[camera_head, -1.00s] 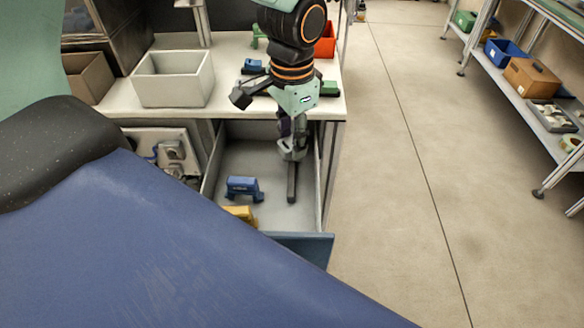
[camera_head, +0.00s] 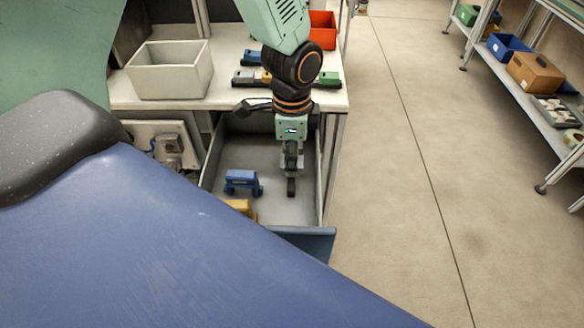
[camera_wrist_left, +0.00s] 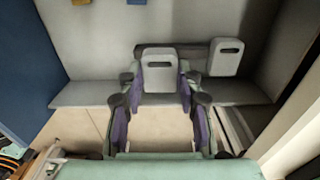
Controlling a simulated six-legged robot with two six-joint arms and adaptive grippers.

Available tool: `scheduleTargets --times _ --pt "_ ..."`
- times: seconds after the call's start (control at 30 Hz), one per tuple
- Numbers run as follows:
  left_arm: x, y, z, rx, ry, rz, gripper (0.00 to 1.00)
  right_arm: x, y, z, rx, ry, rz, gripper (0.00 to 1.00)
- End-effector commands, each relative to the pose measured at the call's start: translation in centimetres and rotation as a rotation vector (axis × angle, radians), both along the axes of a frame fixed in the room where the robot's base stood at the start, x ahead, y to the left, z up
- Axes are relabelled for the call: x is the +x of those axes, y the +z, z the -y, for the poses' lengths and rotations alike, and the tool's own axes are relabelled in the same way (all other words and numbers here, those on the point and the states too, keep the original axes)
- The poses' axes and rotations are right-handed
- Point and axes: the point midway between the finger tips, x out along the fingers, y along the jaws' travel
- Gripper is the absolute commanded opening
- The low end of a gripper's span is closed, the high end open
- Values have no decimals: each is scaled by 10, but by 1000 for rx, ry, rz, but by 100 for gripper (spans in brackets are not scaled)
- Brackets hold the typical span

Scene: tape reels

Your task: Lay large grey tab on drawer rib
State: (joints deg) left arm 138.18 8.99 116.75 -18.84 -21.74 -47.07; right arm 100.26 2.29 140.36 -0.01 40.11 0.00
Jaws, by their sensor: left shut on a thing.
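My left gripper (camera_head: 291,160) reaches down into the open drawer (camera_head: 210,165). In the left wrist view the gripper (camera_wrist_left: 159,80) is shut on a grey tab (camera_wrist_left: 158,62) with a dark slot. The tab is in front of the left part of the dark drawer rib (camera_wrist_left: 192,47), which also shows below the gripper in the head view (camera_head: 291,187). I cannot tell whether the tab touches the rib. A second grey slotted tab (camera_wrist_left: 226,57) is at the rib's right end. My right gripper is not in view.
A blue block-like holder (camera_head: 242,179) and a yellow one (camera_head: 240,207) stand in the drawer, left of the gripper. The drawer has a blue front (camera_head: 308,241). A white bin (camera_head: 168,70) and an orange-red bin (camera_head: 322,30) stand on the bench.

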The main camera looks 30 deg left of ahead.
Motion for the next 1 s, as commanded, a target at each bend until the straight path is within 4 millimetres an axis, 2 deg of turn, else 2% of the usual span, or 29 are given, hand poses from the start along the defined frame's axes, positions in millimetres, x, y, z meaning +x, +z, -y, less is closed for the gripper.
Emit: scheduleTargets --times 0.23,0.63,0.67,0.7,0.9,1.0 --pt "-1 -33 0 0 0 -1 20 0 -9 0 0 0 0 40" --pt "0 -36 0 0 0 0 20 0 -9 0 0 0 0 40" --pt "0 -37 0 0 0 0 36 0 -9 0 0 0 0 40" --pt "0 -36 0 0 1 0 39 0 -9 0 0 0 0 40" --pt "0 -36 0 0 1 0 56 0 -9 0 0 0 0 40" --pt "0 -36 0 0 1 0 57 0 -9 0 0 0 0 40"
